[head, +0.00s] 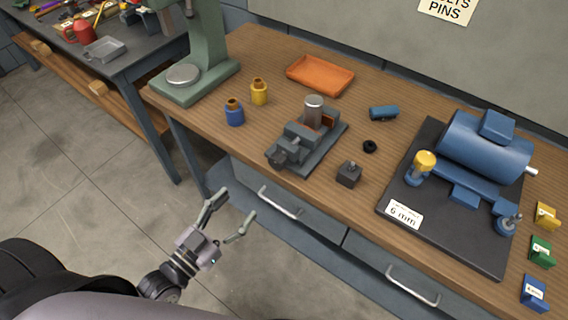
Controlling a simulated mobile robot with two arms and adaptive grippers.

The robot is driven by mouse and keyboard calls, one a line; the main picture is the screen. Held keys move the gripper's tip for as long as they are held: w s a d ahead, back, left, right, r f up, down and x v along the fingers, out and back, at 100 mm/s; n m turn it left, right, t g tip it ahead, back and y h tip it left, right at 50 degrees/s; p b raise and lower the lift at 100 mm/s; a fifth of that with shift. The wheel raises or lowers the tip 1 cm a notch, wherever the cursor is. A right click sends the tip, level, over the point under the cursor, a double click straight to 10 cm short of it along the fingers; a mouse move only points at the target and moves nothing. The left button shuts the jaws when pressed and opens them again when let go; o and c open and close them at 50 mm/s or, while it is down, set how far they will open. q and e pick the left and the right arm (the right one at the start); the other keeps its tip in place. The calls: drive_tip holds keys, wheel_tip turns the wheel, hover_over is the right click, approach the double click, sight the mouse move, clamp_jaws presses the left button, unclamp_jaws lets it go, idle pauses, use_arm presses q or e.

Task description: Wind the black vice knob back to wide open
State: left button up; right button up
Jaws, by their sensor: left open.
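The small grey vice (310,146) sits on the wooden bench, left of its middle. Its black knob (277,158) is at the front left end, near the bench's front edge. A metal cylinder (314,112) stands upright at the vice's jaws; I cannot tell whether the jaws touch it. My left gripper (233,214) is open and empty, below and in front of the bench edge, apart from the knob. My right gripper is not in view.
A blue bottle (235,113) and a yellow bottle (259,92) stand left of the vice. A dark block (349,174) and black ring (370,146) lie to its right. An orange tray (320,75) is behind. A blue motor (484,147) fills the right. Drawer handles (279,203) protrude below.

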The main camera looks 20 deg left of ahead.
sight(274, 164)
use_arm(q)
drive_tip(key=p+x, duration=0.3)
drive_tip(key=x, duration=1.4)
drive_tip(key=shift+a+f, duration=0.15)
drive_tip(key=shift+c, duration=0.5)
